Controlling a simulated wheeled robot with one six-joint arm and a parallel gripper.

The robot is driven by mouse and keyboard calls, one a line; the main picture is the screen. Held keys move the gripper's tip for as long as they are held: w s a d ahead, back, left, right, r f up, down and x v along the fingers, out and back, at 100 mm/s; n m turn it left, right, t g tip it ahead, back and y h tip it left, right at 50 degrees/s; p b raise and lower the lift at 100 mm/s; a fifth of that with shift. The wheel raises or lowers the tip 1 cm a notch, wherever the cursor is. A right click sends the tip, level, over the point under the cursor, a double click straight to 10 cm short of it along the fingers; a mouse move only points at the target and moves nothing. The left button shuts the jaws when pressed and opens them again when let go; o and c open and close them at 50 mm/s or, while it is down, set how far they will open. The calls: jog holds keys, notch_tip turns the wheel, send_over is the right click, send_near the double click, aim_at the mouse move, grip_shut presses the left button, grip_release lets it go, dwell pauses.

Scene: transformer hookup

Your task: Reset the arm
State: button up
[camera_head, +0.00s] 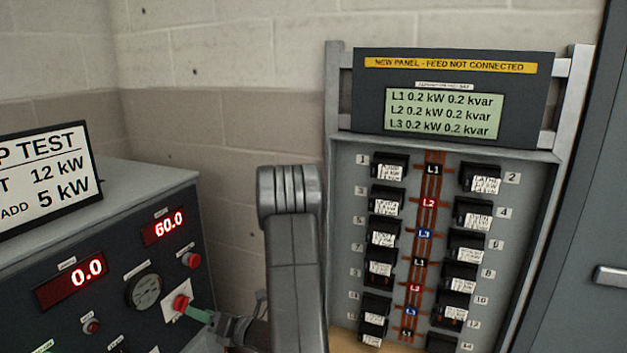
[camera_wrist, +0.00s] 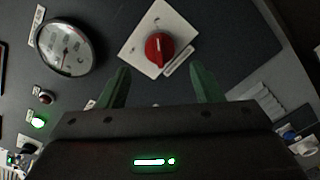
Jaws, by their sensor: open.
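My gripper (camera_wrist: 161,82) is open and empty, its two green fingers apart in the wrist view. A red rotary knob (camera_wrist: 158,48) on a white plate lies ahead of the fingertips, between their lines but beyond them. In the head view my gripper (camera_head: 197,314) comes in from the right, close to the red knob (camera_head: 180,303) on the dark console (camera_head: 120,245). I cannot tell from the head view whether it touches the knob. My grey arm stands upright in the middle of the head view and hides part of the wall and panel edge.
The console bears a round gauge (camera_head: 145,291), red displays reading 0.0 and 60.0, a red button (camera_head: 191,260) and a sign (camera_head: 45,180) on top. A breaker panel (camera_head: 340,200) with several black breakers stands right of my arm. A grey door (camera_head: 590,220) is at far right.

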aim_at(185, 305)
jog(key=a+n, duration=0.1)
jog(key=n, duration=0.3)
jog(key=w+a+n, duration=0.1)
jog(key=n, duration=0.3)
jog(key=w+a+n, duration=0.1)
jog(key=a+n, duration=0.1)
jog(key=n, duration=0.3)
jog(key=shift+w+f, duration=0.1)
jog(key=shift+w, duration=0.05)
jog(key=v, duration=0.3)
jog(key=shift+b, duration=0.35)
dwell(0.3)
